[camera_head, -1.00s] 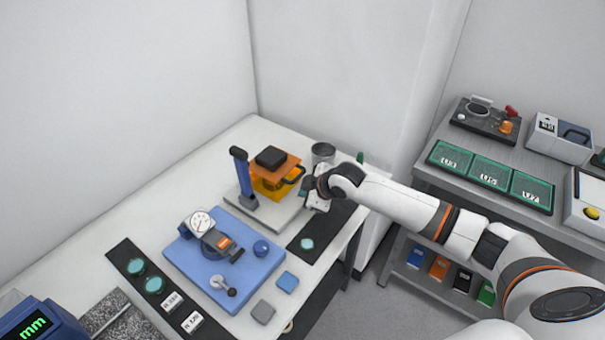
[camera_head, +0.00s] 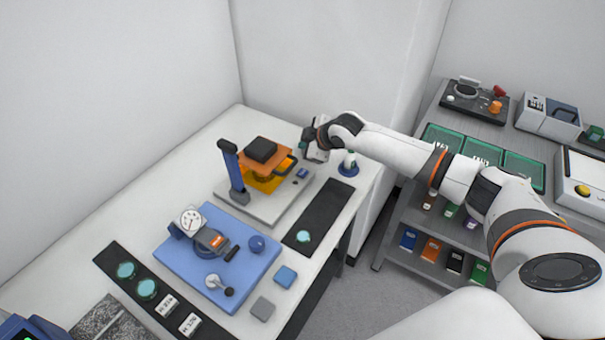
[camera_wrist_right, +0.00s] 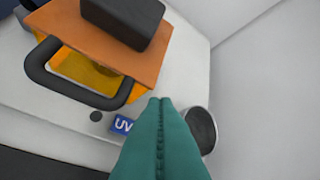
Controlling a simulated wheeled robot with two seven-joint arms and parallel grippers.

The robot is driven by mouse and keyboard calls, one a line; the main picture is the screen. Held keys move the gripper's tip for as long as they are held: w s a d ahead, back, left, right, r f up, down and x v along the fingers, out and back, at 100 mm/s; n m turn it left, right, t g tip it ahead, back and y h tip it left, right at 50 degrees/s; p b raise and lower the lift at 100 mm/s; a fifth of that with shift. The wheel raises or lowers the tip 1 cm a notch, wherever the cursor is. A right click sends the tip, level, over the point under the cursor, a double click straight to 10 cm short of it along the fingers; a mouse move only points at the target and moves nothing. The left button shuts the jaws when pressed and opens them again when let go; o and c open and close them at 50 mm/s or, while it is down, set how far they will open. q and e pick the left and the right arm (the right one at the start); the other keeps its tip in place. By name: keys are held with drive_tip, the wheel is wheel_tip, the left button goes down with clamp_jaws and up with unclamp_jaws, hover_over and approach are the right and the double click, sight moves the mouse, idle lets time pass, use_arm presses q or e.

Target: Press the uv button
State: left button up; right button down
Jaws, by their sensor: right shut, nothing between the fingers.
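The blue UV button (camera_wrist_right: 122,124), marked "UV" in white, sits on the pale base plate of the interferometer. In the head view the UV button (camera_head: 302,173) is a small blue patch on the base plate (camera_head: 240,213), right of the orange housing (camera_head: 267,153) with its black block on top. My right gripper (camera_head: 306,154) is above the far right corner of the instrument. In the right wrist view its teal fingers (camera_wrist_right: 160,101) are shut and empty. They appear just right of the UV button, and I cannot tell their height above the plate. My left gripper is not in view.
A metal cup (camera_wrist_right: 202,130) is close to the right of the fingers. The housing's black handle (camera_wrist_right: 60,88) and a dark round knob (camera_wrist_right: 96,116) are near the button. A blue fixture (camera_head: 215,262) is nearer.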

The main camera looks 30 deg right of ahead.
drive_tip(key=b, duration=0.6)
hover_over(305, 175)
wheel_tip(305, 175, down, 6)
drive_tip(key=shift+f, duration=1)
drive_tip(key=shift+f, duration=0.15)
idle(0.7)
drive_tip(key=shift+f, duration=0.3)
drive_tip(key=shift+f, duration=0.5)
idle(0.6)
drive_tip(key=shift+r, duration=0.1)
drive_tip(key=shift+r+p, duration=0.7)
drive_tip(key=shift+r, duration=0.1)
